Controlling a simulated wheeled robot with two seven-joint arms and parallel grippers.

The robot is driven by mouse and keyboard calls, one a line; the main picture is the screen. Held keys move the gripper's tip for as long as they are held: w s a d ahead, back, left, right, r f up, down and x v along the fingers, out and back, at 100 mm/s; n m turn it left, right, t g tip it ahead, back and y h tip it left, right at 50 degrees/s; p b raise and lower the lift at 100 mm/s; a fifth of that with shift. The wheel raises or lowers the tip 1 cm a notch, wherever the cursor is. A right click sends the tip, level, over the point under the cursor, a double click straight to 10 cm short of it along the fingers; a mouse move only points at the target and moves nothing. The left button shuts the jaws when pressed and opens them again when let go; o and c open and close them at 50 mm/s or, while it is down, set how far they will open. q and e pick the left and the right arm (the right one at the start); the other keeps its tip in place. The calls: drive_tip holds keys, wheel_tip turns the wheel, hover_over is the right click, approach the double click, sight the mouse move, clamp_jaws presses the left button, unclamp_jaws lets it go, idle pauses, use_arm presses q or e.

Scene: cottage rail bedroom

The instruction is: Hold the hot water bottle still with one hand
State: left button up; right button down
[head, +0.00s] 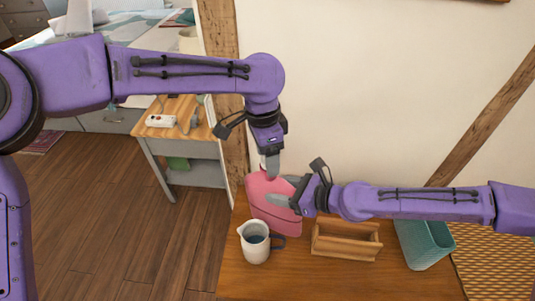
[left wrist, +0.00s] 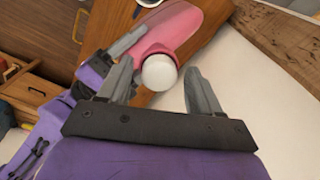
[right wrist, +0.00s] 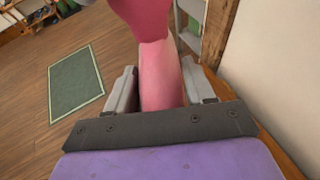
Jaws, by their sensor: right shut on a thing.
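The pink hot water bottle (head: 262,190) stands upright, slightly tilted, on the wooden table against the wall. My right gripper (head: 277,202) is shut on it from the right. In the right wrist view the bottle (right wrist: 160,75) lies between the two fingers (right wrist: 158,90). My left gripper (head: 271,168) is above the bottle's top, pointing down. In the left wrist view its fingers (left wrist: 160,88) are spread wide, with the bottle's white cap (left wrist: 159,72) between or just beyond them. I cannot tell whether they touch it. The left arm hides part of the bottle's top in the head view.
An empty-looking wooden box (head: 346,252) and a teal basket (head: 427,252) are to the right. A side table (head: 157,130) with a power strip stands at the back left. The table's front middle is clear.

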use_arm(q)
drive_tip(key=shift+w+a+r, duration=0.1)
drive_tip(key=shift+r, duration=1.05)
drive_tip(key=shift+a+r, duration=0.1)
drive_tip(key=shift+r, duration=1.05)
drive_tip(key=shift+o, duration=0.6)
drive_tip(key=r, duration=0.1)
drive_tip(key=w+r, duration=0.1)
drive_tip(key=shift+w+r+n+t+y, duration=0.1)
drive_tip(key=shift+r+n+t+y, duration=0.2)
drive_tip(key=shift+r+n+t, duration=0.1)
drive_tip(key=r+n, duration=0.1)
drive_tip(key=n, duration=0.1)
drive_tip(key=r+n, duration=0.2)
drive_tip(key=r+n+g, duration=0.1)
drive_tip(key=n, duration=0.1)
drive_tip(key=shift+s+r+n, duration=0.3)
drive_tip(key=shift+r, duration=0.1)
drive_tip(key=shift+d, duration=0.1)
